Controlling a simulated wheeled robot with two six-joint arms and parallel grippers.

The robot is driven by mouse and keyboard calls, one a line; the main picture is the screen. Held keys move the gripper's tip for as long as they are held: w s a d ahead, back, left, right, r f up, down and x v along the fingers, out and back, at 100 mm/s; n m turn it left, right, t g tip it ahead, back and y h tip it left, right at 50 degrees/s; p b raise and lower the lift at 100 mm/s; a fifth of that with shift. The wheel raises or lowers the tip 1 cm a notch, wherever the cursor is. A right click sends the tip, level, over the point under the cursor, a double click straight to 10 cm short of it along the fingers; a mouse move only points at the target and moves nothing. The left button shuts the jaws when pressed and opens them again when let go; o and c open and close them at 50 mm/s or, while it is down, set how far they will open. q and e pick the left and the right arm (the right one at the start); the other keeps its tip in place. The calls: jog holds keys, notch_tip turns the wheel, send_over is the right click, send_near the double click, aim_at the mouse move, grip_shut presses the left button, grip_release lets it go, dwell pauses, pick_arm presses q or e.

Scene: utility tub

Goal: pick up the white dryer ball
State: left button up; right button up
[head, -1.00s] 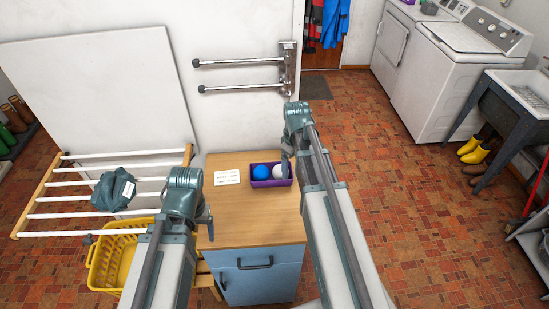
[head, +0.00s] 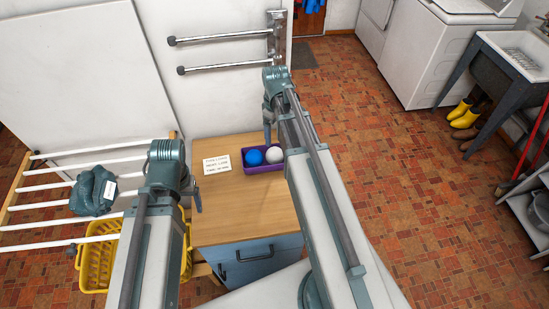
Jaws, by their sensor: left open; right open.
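The white dryer ball (head: 274,155) sits in a small purple tray (head: 262,169) on the wooden top of a blue cabinet. A blue ball (head: 253,157) lies just left of it in the same tray. My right gripper (head: 268,135) is open and empty, pointing down near the tray's far side, above and behind the balls in the picture. Its exact height over the tray is hard to tell. My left gripper (head: 197,200) is open and empty near the left edge of the cabinet top, away from the tray.
A white card with writing (head: 217,164) lies left of the tray. A yellow basket (head: 97,262) and a drying rack (head: 60,205) with a dark cloth (head: 93,191) stand at left. Wall rails (head: 225,66) are behind. The front of the cabinet top (head: 243,212) is clear.

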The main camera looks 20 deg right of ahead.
aim_at(275, 150)
pick_arm(q)
jog(key=shift+f+b, duration=5.4)
jog(key=shift+f, duration=0.5)
pick_arm(e)
jog(key=shift+a+f, duration=0.1)
jog(key=shift+f, duration=5.8)
pick_arm(q)
jog(key=shift+r, duration=0.1)
pick_arm(e)
jog(key=shift+r, duration=0.1)
jog(key=c, duration=1)
